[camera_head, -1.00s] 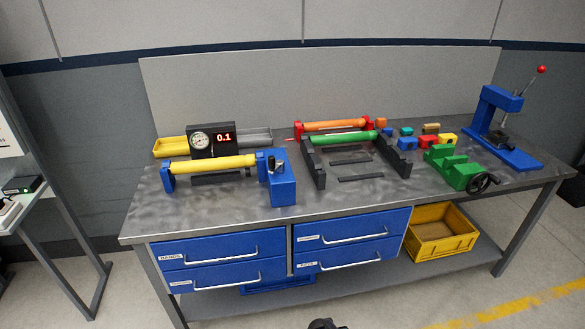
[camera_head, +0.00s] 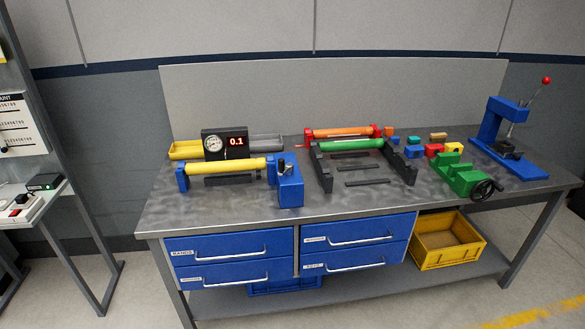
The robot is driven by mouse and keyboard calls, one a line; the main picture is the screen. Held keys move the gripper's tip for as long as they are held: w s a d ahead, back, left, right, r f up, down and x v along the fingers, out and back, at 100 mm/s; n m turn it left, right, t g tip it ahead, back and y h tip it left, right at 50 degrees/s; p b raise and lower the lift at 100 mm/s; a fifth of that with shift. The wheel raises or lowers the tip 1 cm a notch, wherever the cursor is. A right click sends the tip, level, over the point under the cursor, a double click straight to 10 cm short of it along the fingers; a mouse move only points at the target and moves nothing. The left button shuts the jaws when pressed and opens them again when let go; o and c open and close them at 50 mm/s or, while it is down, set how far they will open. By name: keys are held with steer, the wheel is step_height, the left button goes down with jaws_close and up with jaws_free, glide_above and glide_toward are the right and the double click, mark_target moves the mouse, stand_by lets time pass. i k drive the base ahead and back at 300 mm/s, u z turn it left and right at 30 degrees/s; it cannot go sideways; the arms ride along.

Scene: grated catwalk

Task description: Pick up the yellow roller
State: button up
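The yellow roller (camera_head: 228,166) lies level across a blue stand at the left part of the grey metal workbench (camera_head: 240,213). Its left end rests at a blue upright (camera_head: 182,177), and its right end is at a blue block (camera_head: 289,186) with a dark knob on top. My gripper is not in view.
A green roller (camera_head: 345,145) and an orange roller (camera_head: 340,132) lie on stands at mid-bench. Small coloured blocks, a green vise (camera_head: 462,177) and a blue press (camera_head: 498,134) stand to the right. Blue drawers and a yellow crate (camera_head: 447,240) are below. The bench's front strip is clear.

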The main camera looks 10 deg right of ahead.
mark_target(246, 165)
steer(key=u, duration=0.1)
steer(key=i, duration=0.95)
steer(key=z, duration=0.05)
